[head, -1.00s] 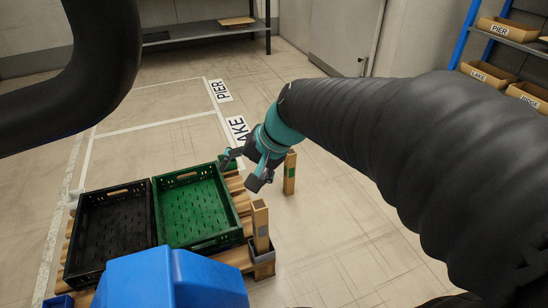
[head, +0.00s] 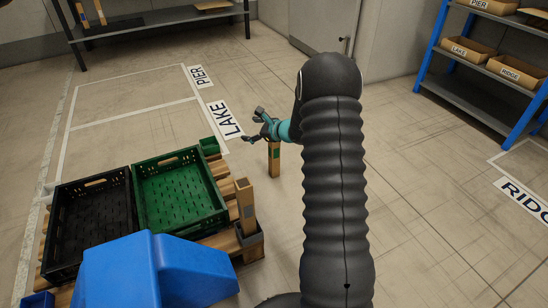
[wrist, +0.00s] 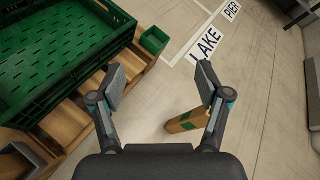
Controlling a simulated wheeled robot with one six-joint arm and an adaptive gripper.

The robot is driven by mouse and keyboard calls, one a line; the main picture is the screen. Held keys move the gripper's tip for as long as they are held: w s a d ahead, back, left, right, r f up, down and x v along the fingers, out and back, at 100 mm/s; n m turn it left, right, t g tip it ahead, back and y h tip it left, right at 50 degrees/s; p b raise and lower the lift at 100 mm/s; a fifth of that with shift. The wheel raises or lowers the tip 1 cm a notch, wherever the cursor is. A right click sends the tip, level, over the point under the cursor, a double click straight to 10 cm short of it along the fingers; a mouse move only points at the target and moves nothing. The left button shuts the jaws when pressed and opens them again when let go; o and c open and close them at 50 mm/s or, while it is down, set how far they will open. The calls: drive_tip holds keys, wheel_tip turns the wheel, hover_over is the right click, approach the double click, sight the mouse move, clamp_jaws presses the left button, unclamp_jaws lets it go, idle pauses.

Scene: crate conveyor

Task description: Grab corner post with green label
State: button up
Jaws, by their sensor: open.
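The corner post with the green label (head: 275,160) is a wooden post standing on the floor to the right of the pallet. Its top is partly hidden by my gripper in the head view. My gripper (head: 254,125) is open and empty, its fingers pointing left, beside the post's upper part. In the wrist view the post (wrist: 180,126) shows between the open fingers (wrist: 160,80), close to the right finger, which hides part of it. A patch of its green label is visible there. I cannot tell whether they touch.
The pallet (head: 213,167) carries a black crate (head: 127,215) and a green crate (head: 222,195). A grey-labelled post (head: 243,195) stands in a grey corner holder (head: 250,238). A small green holder (head: 209,146) sits at the far corner. Floor right of the post is clear.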

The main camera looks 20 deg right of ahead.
drive_tip(key=w+d+f+m+t+h, duration=0.15)
drive_tip(key=d+f+m, duration=0.25)
drive_tip(key=d+f, duration=0.45)
drive_tip(key=m+h+b, duration=0.2)
drive_tip(key=m+h, duration=0.2)
drive_tip(key=m, duration=0.2)
approach(276, 151)
drive_tip(key=x, duration=0.7)
drive_tip(key=shift+w+a+f+b, duration=0.15)
drive_tip(key=shift+w+f+b, duration=0.05)
drive_tip(key=shift+b, duration=0.1)
drive_tip(key=x, duration=0.4)
drive_tip(key=shift+d+f+b, duration=0.15)
drive_tip(key=shift+d+b, duration=0.1)
drive_tip(key=shift+b, duration=0.1)
drive_tip(key=shift+w+f, duration=0.1)
drive_tip(key=shift+w, duration=0.4)
drive_tip(key=c, duration=1.3)
drive_tip(key=shift+c, duration=0.2)
